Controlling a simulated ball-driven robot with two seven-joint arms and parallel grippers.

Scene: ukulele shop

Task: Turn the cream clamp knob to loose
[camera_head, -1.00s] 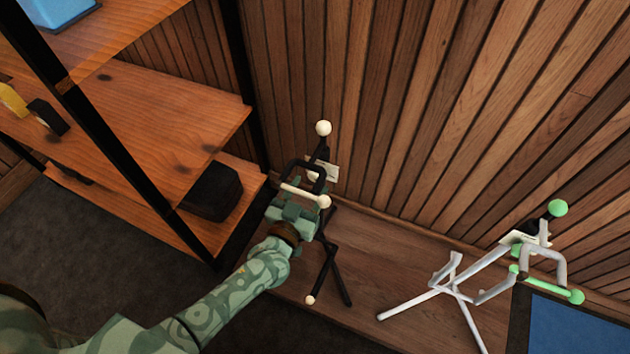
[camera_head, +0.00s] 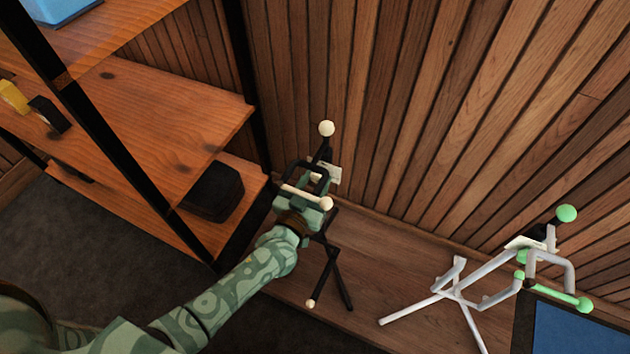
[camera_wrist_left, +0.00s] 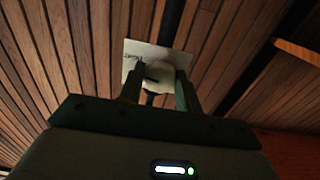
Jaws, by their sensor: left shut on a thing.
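A black stand (camera_head: 334,262) with cream ball ends and a cream bar (camera_head: 303,194) stands on the low wooden platform, close to the slatted wall. My left gripper (camera_head: 308,195) is at its upper part, beside the bar and over the clamp area. In the left wrist view, the cream clamp knob (camera_wrist_left: 158,74) sits between the two fingers of my left gripper (camera_wrist_left: 161,87), which are shut on it. A pale label card (camera_wrist_left: 140,53) is behind the knob; its lettering is too small to read. The head view hides the knob behind the gripper. My right gripper is out of view.
A white and green stand (camera_head: 458,292) is on the platform at the right, beside a blue-topped dark box (camera_head: 585,335). A wooden shelf (camera_head: 150,130) with a black frame is at the left, holding a dark case (camera_head: 212,192). Dark floor lies in front.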

